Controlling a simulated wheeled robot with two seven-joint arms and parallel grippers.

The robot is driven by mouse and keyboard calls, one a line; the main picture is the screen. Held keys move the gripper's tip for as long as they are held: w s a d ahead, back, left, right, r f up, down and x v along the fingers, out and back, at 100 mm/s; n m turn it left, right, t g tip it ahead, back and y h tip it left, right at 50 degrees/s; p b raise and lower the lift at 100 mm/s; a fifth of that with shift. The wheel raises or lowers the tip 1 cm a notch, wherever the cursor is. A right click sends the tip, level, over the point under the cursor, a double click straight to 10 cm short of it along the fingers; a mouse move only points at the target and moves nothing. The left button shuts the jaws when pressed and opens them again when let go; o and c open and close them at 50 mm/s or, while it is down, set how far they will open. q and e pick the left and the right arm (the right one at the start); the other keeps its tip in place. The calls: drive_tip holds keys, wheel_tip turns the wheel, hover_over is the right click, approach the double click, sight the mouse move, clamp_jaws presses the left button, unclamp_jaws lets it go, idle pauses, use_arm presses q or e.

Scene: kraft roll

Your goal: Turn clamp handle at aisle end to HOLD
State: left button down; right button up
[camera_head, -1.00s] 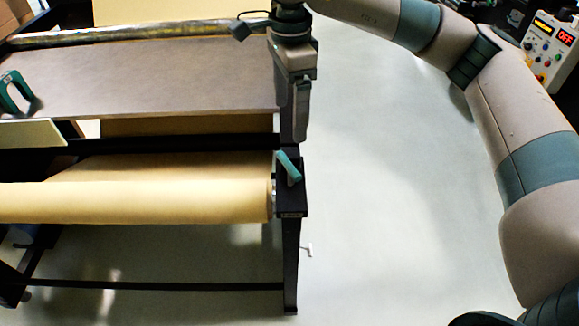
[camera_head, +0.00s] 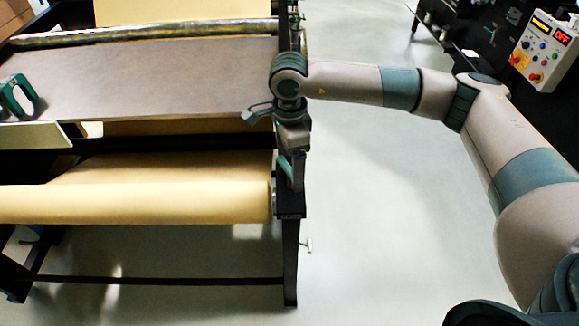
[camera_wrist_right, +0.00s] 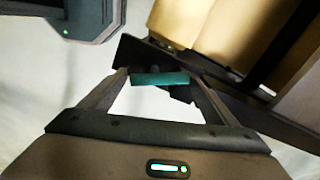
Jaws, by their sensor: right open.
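The clamp handle (camera_head: 285,168) is a short teal bar on a black end block (camera_head: 290,205) at the right end of the kraft roll. It is partly covered by my gripper in the head view. My right gripper (camera_head: 294,156) is open at the handle. In the right wrist view the teal handle (camera_wrist_right: 160,79) lies crosswise between the two spread fingers, near their tips; I cannot tell whether they touch it. No HOLD mark can be read. My left gripper is not in view.
The kraft roll (camera_head: 140,203) lies across the black stand, below a grey table top (camera_head: 150,75). A teal-handled tool (camera_head: 15,97) sits at its left. A control box (camera_head: 543,50) showing OFF stands at the upper right. The pale aisle floor (camera_head: 380,210) is clear.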

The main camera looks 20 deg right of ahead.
sight(290, 167)
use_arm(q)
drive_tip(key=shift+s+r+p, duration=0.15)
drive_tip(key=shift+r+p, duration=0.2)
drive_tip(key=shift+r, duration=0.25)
use_arm(e)
drive_tip(key=shift+f, duration=1.75)
